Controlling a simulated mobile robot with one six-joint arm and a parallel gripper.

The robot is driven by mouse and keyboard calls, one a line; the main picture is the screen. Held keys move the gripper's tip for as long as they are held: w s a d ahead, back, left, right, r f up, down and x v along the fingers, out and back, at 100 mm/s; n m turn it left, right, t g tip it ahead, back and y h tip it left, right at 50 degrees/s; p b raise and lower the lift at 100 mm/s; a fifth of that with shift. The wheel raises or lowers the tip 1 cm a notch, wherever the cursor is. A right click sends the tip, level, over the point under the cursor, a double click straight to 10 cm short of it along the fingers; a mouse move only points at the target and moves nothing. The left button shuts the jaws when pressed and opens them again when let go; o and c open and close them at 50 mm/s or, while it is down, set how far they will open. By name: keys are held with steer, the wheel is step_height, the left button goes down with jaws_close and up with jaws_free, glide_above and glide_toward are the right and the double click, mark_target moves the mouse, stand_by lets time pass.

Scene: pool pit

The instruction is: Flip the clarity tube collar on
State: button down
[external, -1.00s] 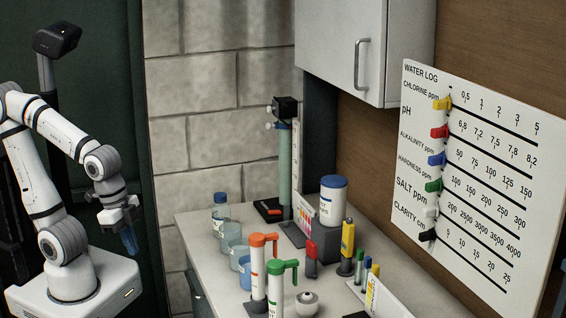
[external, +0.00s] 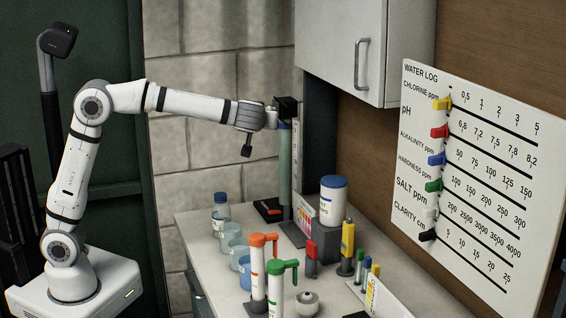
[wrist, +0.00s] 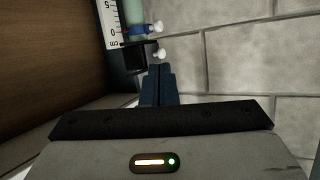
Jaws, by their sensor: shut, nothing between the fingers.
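The clarity tube (external: 285,165) is a tall pale green cylinder standing upright at the back of the counter. A black block-like collar (external: 288,106) sits at its top. In the wrist view, part of the tube (wrist: 136,12) shows beside a centimetre scale, with a blue band (wrist: 138,30) and the black collar (wrist: 136,58). Small white knobs (wrist: 159,53) stick out from the collar and the band. My gripper (wrist: 159,72) is shut and empty, its blue fingertips close to the collar and lower knob. I cannot tell whether they touch.
A wall cabinet (external: 340,45) hangs just right of the collar. The counter holds a blue-capped bottle (external: 220,212), beakers (external: 232,238), orange-topped (external: 260,270) and green-topped (external: 277,290) tubes, and a white tub (external: 333,205). The water log board (external: 485,170) is on the right wall.

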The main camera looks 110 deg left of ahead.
steer(key=shift+s+a+r+n+g+y, duration=0.15)
steer(key=shift+a+r+n, duration=0.2)
steer(key=shift+a, duration=0.25)
steer(key=shift+a+r+n+g+y, duration=0.15)
steer(key=shift+a+r+n, duration=0.15)
steer(key=shift+a, duration=0.25)
steer(key=shift+a+f, duration=0.1)
steer(key=f+p+x, duration=0.1)
steer(key=p+x, duration=0.1)
steer(key=x, duration=0.4)
steer(key=f+p+x, duration=0.1)
steer(key=p+x, duration=0.1)
steer(key=x, duration=0.4)
steer(key=shift+f+p, duration=0.3)
steer(key=shift+f, duration=0.2)
